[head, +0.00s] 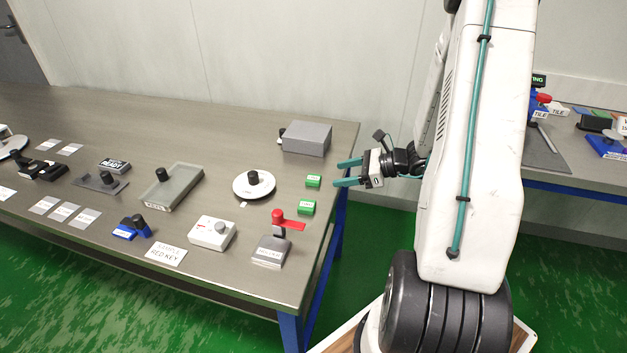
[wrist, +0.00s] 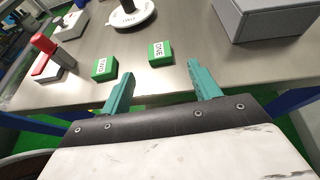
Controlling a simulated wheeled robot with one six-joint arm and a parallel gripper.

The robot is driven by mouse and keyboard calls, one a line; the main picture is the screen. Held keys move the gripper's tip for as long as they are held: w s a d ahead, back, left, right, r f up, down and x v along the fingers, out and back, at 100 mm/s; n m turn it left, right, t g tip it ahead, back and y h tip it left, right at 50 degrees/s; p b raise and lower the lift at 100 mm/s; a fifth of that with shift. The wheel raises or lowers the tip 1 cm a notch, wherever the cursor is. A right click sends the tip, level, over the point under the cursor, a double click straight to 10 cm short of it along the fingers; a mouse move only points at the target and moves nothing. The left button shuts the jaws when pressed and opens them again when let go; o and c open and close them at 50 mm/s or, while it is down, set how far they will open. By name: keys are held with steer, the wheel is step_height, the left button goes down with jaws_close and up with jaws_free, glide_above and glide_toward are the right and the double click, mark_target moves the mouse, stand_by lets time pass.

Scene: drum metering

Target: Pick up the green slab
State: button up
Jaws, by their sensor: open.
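Two small green blocks with white labels lie near the right edge of the left bench: one farther back (head: 313,181) and one nearer the front (head: 306,207). In the wrist view they are the right block (wrist: 161,53) and the left block (wrist: 104,68). On the right bench a flat green piece (head: 601,114) lies at the back, partly seen; I cannot tell which of these is the slab. My gripper (head: 342,173) has its teal fingers apart and empty. It is beside the left bench's right edge, pointing at it; the fingers also show in the wrist view (wrist: 160,70).
The left bench (head: 232,115) holds a grey box (head: 306,138), a white round dial (head: 254,185), a red-handled device (head: 284,222) and a white box with a knob (head: 212,233). The right bench (head: 566,158) holds blue, black and red items. Green floor separates the benches.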

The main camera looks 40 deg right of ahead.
mark_target(314, 178)
steer(key=x, duration=0.7)
steer(key=shift+w+a, duration=0.3)
steer(key=c, duration=1.1)
